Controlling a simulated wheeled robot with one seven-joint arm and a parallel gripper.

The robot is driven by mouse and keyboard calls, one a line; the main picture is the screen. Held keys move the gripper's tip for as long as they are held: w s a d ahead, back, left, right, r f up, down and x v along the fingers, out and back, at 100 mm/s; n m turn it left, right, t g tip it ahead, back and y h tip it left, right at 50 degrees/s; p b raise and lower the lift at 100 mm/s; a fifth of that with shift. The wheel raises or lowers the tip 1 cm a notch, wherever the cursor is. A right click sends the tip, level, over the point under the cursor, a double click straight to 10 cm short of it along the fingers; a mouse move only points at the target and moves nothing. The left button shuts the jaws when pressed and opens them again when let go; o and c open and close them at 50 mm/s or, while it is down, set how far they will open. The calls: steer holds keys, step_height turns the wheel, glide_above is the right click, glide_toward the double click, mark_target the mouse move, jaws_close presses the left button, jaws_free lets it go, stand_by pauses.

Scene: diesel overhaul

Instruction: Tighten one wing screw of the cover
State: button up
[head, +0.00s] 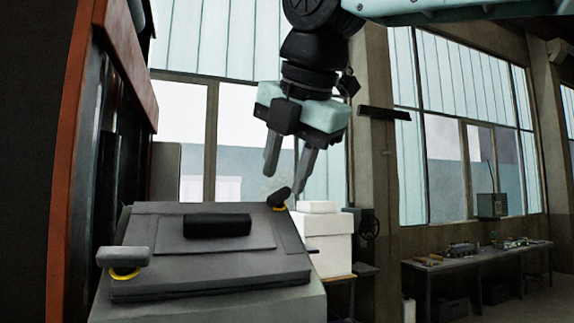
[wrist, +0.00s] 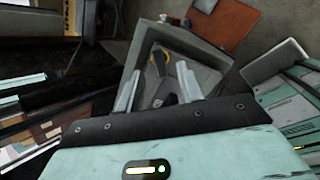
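The dark grey cover (head: 150,285) lies on a grey block in the head view, with a black handle (head: 218,225) in its middle. A wing screw (head: 122,257) with a grey wing and yellow ring is at the cover's left front corner. A second, darker wing screw (head: 280,198) with a yellow ring is at its back right corner. My gripper (head: 285,183) points down above this back right screw, fingers apart and empty.
A dark panel with an orange-red edge (head: 76,120) rises close on the left. White boxes (head: 325,240) stand behind the cover on the right. A workbench (head: 475,258) with small parts is farther right. The air above the cover is clear.

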mark_target(281, 191)
steer(key=shift+b+x, duration=0.55)
steer(key=shift+x, duration=1.4)
jaws_close()
steer(key=m, duration=0.4)
steer(key=shift+m, duration=0.3)
steer(key=m, duration=0.3)
steer(key=shift+m, duration=0.8)
